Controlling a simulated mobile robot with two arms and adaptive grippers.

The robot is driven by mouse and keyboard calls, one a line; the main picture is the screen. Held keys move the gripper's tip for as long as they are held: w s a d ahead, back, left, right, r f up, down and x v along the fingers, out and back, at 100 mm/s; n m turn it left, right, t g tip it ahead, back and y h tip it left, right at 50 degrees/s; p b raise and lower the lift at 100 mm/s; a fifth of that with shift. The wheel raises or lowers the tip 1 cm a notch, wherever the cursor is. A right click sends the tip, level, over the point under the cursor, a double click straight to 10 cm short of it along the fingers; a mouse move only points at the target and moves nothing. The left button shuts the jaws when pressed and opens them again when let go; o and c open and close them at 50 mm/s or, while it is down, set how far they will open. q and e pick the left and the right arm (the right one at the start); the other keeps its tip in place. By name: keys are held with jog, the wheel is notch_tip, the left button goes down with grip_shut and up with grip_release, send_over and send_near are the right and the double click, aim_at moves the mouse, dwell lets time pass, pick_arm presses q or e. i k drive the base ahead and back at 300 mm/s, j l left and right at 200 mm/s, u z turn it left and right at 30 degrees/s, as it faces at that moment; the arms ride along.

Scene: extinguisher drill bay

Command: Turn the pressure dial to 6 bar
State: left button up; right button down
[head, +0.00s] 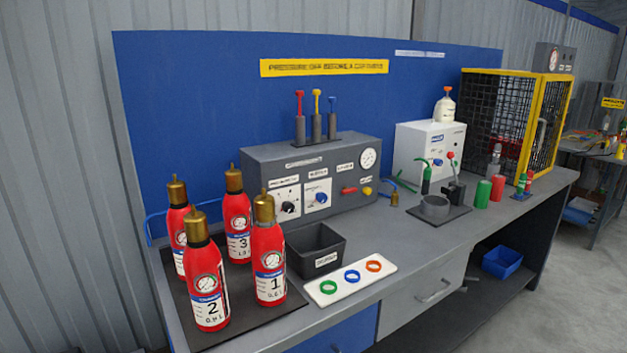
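A grey control box (262,165) stands at the back of the bench against the blue board. Its front carries a black knob (288,208) on a white scale plate at the left, a blue knob (321,198) on a second white plate beside it, and a round white gauge (369,158) at the upper right. The labels and scale numbers are too small to read, so I cannot tell which knob is the pressure dial, or its setting. Neither of my grippers is in view.
Several red extinguishers (208,285) stand on a dark mat at the front left. A black bin (316,249) and a white tray with coloured rings (325,299) lie before the box. Red and yellow buttons sit right of the knobs. A yellow-framed cage (546,130) stands right.

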aim_at(288, 206)
jog(key=i+l+u, duration=0.1)
jog(key=u, duration=0.65)
jog(key=i+l+u, duration=0.1)
jog(key=l+u, duration=0.4)
jog(key=l, duration=0.25)
jog(key=l+u, duration=0.45)
jog(key=l, duration=0.3)
